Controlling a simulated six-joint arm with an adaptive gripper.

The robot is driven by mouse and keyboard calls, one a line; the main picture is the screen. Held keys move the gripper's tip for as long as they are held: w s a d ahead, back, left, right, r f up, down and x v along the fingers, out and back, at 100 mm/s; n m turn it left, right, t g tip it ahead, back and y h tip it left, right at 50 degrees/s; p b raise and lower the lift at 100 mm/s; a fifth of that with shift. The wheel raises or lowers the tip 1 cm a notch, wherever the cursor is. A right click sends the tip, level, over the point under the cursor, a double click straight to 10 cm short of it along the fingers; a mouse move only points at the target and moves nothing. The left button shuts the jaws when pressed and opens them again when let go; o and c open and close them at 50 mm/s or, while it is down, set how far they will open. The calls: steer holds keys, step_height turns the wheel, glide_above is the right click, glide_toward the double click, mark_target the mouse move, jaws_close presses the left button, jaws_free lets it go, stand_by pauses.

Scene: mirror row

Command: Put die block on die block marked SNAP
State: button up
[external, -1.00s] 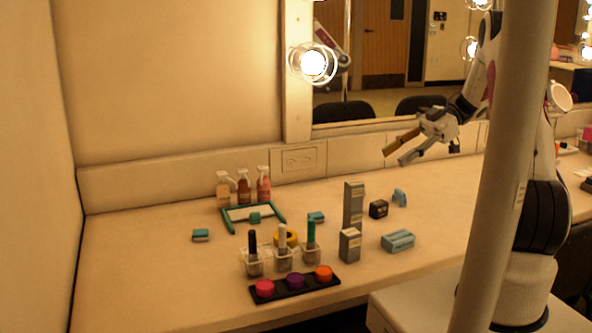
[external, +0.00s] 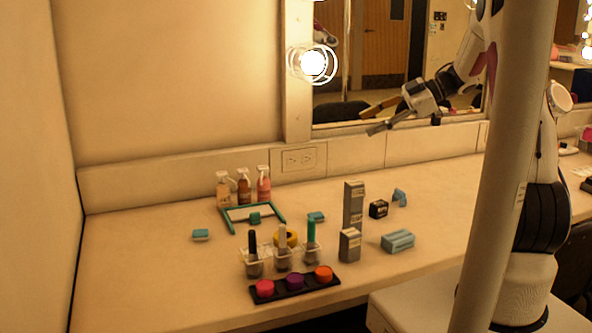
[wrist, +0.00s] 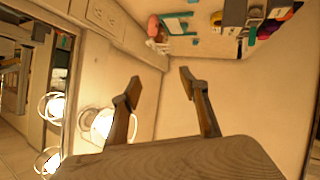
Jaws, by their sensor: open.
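I cannot read the word SNAP on any block, so I cannot tell which two blocks the task names. In the external view, candidates are a dark block (external: 378,209) with pale lettering, a large light-blue block (external: 398,241), and a small blue piece (external: 400,197). Small teal blocks lie at the left (external: 200,235) and near the middle (external: 317,217). A tall grey block (external: 354,205) and a shorter grey block (external: 350,244) stand upright. My gripper (external: 370,119) is open and empty, high above the counter before the mirror. Its spread fingers show in the wrist view (wrist: 160,85).
A teal frame (external: 231,222), several spray bottles (external: 244,188), clear cups with brushes (external: 283,260), a yellow ring (external: 292,238) and a palette with coloured pots (external: 295,284) crowd the counter's middle. The mirror and a lit bulb (external: 313,62) are behind. The left counter is mostly clear.

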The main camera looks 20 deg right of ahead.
steer(key=w+r+m+t+h, duration=0.2)
steer(key=w+r+t+h, duration=0.15)
steer(key=r, duration=0.35)
steer(key=w+r+m+t+h, duration=0.2)
steer(key=w+r+t, duration=0.15)
steer(key=r, duration=0.25)
steer(key=s+d+r+m+t+h, duration=0.2)
steer(key=s+d+r+m+h, duration=0.3)
steer(key=s+r+m+h, duration=0.25)
steer(key=s+f+m+g+h, duration=0.2)
steer(key=s+f+m+g, duration=0.2)
steer(key=s, duration=1)
steer(key=s+a+f+g+y, duration=0.1)
steer(key=s+a+f, duration=0.2)
steer(key=s, duration=0.3)
steer(key=s+a+f+m+g+y, duration=0.1)
steer(key=s+a+f+g, duration=0.1)
steer(key=s+a+f, duration=0.2)
steer(key=s+a+f+g+y, duration=0.1)
steer(key=s+a+f+y, duration=0.1)
steer(key=s, duration=0.7)
steer(key=shift+s+a+f+g, duration=0.25)
steer(key=shift+a+f+g, duration=0.15)
steer(key=shift+a+f, duration=0.5)
